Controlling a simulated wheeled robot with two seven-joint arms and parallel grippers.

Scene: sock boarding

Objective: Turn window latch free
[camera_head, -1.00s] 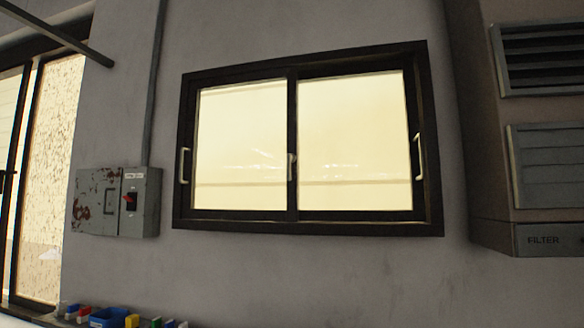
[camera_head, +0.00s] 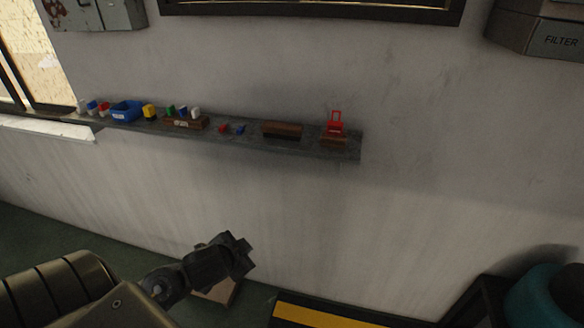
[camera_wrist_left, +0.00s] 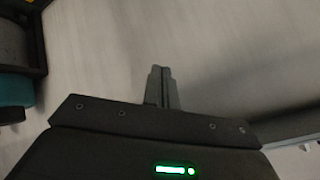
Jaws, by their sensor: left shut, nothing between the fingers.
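My left gripper (camera_head: 246,248) is in the lower middle of the head view, well below the window and below the wall shelf. In the left wrist view its two fingers (camera_wrist_left: 161,72) are pressed together, shut and empty, in front of bare wall. My right gripper is in neither view.
A narrow grey shelf (camera_head: 345,154) on the wall holds a blue bin (camera_head: 127,112), several small coloured items and a red object (camera_head: 336,124) at its right end. A grey filter housing (camera_head: 540,32) is at upper right. A teal round object (camera_head: 560,285) stands at lower right.

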